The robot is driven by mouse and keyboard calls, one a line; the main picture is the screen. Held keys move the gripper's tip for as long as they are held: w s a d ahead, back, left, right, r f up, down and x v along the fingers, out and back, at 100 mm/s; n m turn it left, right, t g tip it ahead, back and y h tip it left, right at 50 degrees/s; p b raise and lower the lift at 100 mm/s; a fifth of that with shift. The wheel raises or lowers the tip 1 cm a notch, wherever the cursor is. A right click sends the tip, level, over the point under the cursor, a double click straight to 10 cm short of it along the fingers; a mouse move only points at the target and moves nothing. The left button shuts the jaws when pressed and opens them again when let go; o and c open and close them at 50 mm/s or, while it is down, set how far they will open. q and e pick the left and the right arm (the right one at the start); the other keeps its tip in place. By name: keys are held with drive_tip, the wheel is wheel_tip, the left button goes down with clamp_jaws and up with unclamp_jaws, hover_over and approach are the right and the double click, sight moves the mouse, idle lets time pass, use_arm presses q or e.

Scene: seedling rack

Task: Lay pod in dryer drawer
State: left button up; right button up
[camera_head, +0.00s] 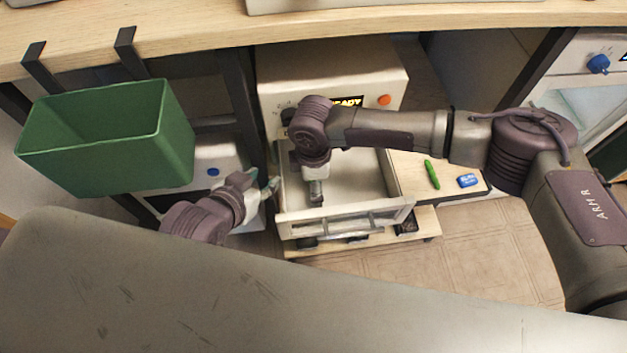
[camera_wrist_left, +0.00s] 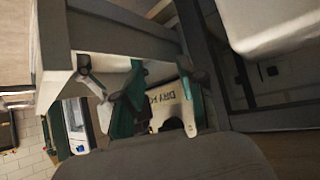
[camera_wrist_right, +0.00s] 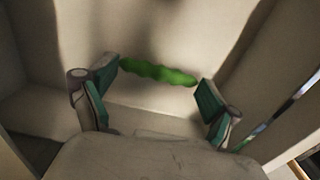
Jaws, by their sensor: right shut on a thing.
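The green pod (camera_wrist_right: 158,72) lies lengthwise between the fingertips of my right gripper (camera_wrist_right: 158,85) in the right wrist view. My right gripper (camera_head: 316,192) points down inside the open dryer drawer (camera_head: 345,219) in the head view; the pod is hidden there. The drawer's pale floor and walls fill the right wrist view; I cannot tell if the pod touches the floor. The dryer (camera_head: 335,78) has a READY display and an orange button. My left gripper (camera_head: 262,188) is left of the drawer, fingers apart. A cream piece lettered "DRY" (camera_wrist_left: 165,108) shows between them in the left wrist view.
A second green pod (camera_head: 431,174) and a blue item (camera_head: 467,181) lie on the board right of the drawer. A green bin (camera_head: 110,140) hangs at the left. A dark rack post (camera_head: 241,105) stands between bin and dryer. The worktop (camera_head: 200,25) overhangs the dryer.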

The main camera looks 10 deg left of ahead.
drive_tip(key=shift+f, duration=0.1)
drive_tip(key=o, duration=0.5)
drive_tip(key=shift+r, duration=0.35)
wheel_tip(320, 180, up, 7)
drive_tip(key=p, duration=0.2)
drive_tip(key=shift+p, duration=0.3)
use_arm(q)
drive_tip(key=s+a+f+g, duration=0.1)
drive_tip(key=s+g, duration=0.2)
drive_tip(key=s, duration=0.2)
drive_tip(key=s+a+f+g+y+p, duration=0.1)
drive_tip(key=s+a+f+g, duration=0.1)
drive_tip(key=s, duration=0.3)
drive_tip(key=shift+s+a+g+y, duration=0.25)
drive_tip(key=shift+g+y, duration=0.05)
drive_tip(key=shift+g, duration=0.4)
use_arm(e)
drive_tip(key=shift+r, duration=2.3)
use_arm(q)
drive_tip(key=shift+s, duration=0.1)
use_arm(e)
drive_tip(key=shift+s+f, duration=0.1)
